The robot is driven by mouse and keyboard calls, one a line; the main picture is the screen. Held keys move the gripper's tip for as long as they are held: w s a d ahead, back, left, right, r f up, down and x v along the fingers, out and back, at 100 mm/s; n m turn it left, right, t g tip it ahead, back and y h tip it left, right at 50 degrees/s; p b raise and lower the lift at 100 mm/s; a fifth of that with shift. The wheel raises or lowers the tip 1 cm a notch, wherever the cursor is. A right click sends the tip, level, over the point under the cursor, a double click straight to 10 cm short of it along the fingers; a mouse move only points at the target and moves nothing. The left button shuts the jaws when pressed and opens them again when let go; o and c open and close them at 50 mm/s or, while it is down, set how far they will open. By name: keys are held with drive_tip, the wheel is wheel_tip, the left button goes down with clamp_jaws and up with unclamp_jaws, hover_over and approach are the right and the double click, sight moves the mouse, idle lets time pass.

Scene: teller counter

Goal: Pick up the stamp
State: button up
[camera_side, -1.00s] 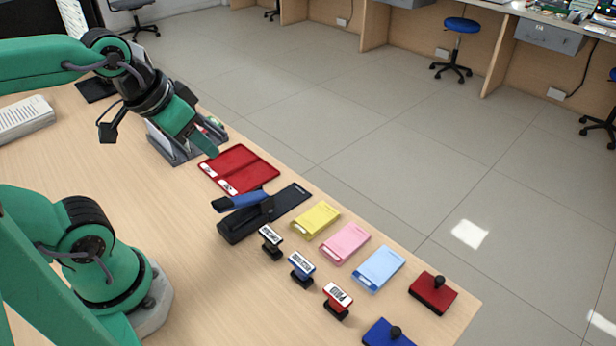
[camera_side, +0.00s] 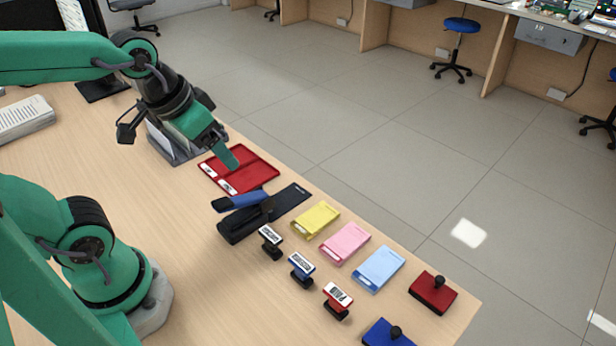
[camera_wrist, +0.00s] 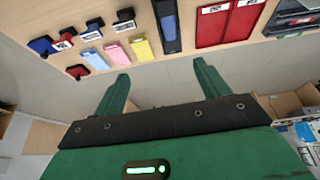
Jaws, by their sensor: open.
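Three small stamps with white labelled tops stand in a row on the counter in the side view: a black one (camera_side: 271,243), a blue one (camera_side: 301,270) and a red one (camera_side: 338,300). In the wrist view the black (camera_wrist: 125,20), blue (camera_wrist: 94,30) and red (camera_wrist: 66,38) stamps show near the upper left edge. My gripper (camera_side: 231,158) is over the red tray, up and left of the stamps and well apart from them. In the wrist view my gripper (camera_wrist: 161,72) has its two fingers wide apart with nothing between them.
A red tray (camera_side: 263,175), a blue-and-black stapler-like tool (camera_side: 245,215) and yellow (camera_side: 315,220), pink (camera_side: 345,244) and light-blue (camera_side: 378,268) pads lie near the counter's edge. Red (camera_side: 433,293) and blue (camera_side: 385,337) knobbed blocks sit at the near end.

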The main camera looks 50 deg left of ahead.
drive_tip(key=w+d+f+g, duration=0.2)
drive_tip(key=w+d+f, duration=0.15)
drive_tip(key=f, duration=0.25)
drive_tip(key=g, duration=0.3)
hover_over(270, 235)
drive_tip(key=f, duration=0.8)
drive_tip(key=shift+w+a, duration=0.1)
drive_tip(key=shift+w, duration=0.1)
drive_tip(key=shift+f, duration=1.3)
drive_tip(key=shift+s+f, duration=0.15)
drive_tip(key=shift+f, duration=2.45)
drive_tip(key=c, duration=1.1)
